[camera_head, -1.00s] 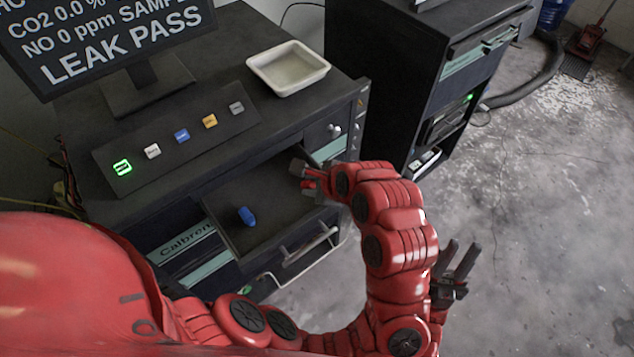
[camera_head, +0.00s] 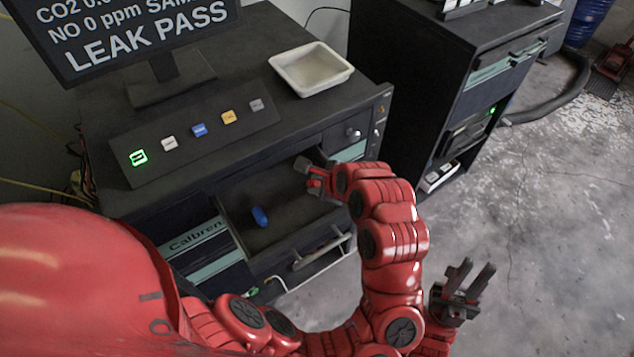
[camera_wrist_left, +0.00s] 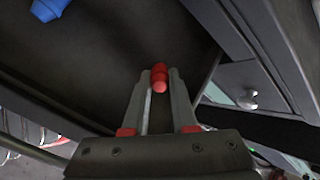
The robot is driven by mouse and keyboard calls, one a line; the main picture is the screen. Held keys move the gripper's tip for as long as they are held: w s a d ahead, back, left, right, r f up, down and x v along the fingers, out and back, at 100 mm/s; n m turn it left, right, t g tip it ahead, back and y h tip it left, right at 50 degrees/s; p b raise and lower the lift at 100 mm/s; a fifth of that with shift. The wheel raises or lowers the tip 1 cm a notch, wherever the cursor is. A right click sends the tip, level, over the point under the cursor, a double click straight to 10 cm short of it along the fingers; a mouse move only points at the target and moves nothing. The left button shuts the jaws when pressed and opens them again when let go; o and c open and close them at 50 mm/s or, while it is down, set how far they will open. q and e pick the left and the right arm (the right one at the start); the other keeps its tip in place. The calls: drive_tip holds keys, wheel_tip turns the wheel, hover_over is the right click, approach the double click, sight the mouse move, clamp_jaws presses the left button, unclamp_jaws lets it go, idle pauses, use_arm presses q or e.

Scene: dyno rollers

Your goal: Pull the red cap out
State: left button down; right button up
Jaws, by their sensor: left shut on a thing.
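The red cap (camera_wrist_left: 160,78) is a small rounded red piece between the fingertips of my left gripper (camera_wrist_left: 160,80) in the left wrist view. The fingers are shut on it. In the head view my left gripper (camera_head: 318,176) is over the right back part of the open drawer (camera_head: 285,232), and its own arm largely hides the cap there. I cannot tell whether the cap touches the drawer floor. A blue cap (camera_head: 260,216) lies in the drawer, left of the gripper; it also shows in the left wrist view (camera_wrist_left: 48,9). My right gripper (camera_head: 468,285) is open and empty over the floor.
A white tray (camera_head: 311,92) and a button panel (camera_head: 205,140) with one lit green button sit on the cabinet top. A monitor (camera_head: 130,35) stands at the back left. A second dark cabinet (camera_head: 440,90) stands to the right. Floor (camera_head: 560,220) at the right is clear.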

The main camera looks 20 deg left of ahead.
use_arm(q)
drive_tip(key=c, duration=0.6)
unclamp_jaws()
drive_tip(key=shift+d+r, duration=0.1)
drive_tip(key=shift+s+d+r+b, duration=0.15)
drive_tip(key=shift+d+r+b, duration=0.05)
drive_tip(key=shift+r+b, duration=0.1)
drive_tip(key=b+v, duration=0.4)
drive_tip(key=v, duration=1.2)
drive_tip(key=shift+r+b, duration=0.3)
